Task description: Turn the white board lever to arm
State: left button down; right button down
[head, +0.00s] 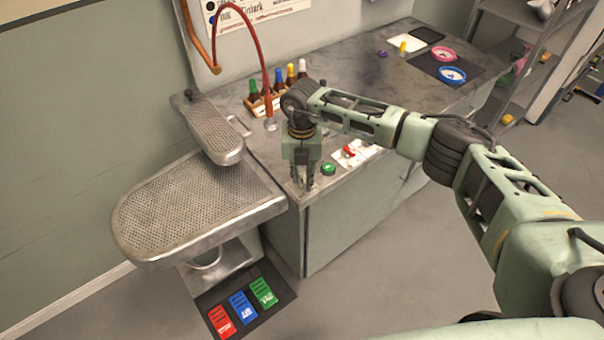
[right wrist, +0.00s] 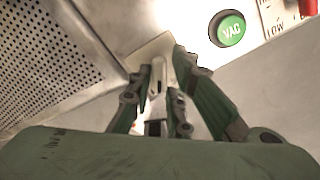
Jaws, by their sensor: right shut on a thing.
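My right gripper (head: 307,187) points down at the front left corner of the grey worktop. In the right wrist view its fingers (right wrist: 160,82) are closed around a small pale lever (right wrist: 157,78). The lever stands on a cream-white board (right wrist: 150,50), mostly covered by the fingers. The lever's setting and any lettering beside it are hidden. My left gripper is not in view.
A green VAC button (head: 328,168) sits just right of the gripper, and also shows in the right wrist view (right wrist: 231,29). Beyond it is a white panel with a red knob (head: 348,150). A perforated metal press board (head: 190,205) stands close on the left. Several bottles stand behind.

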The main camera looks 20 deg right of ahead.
aim_at(301, 178)
jog(key=shift+r, duration=0.1)
jog(key=c, duration=1.7)
grip_release()
notch_tip(301, 178, up, 12)
jog(key=shift+f, duration=0.1)
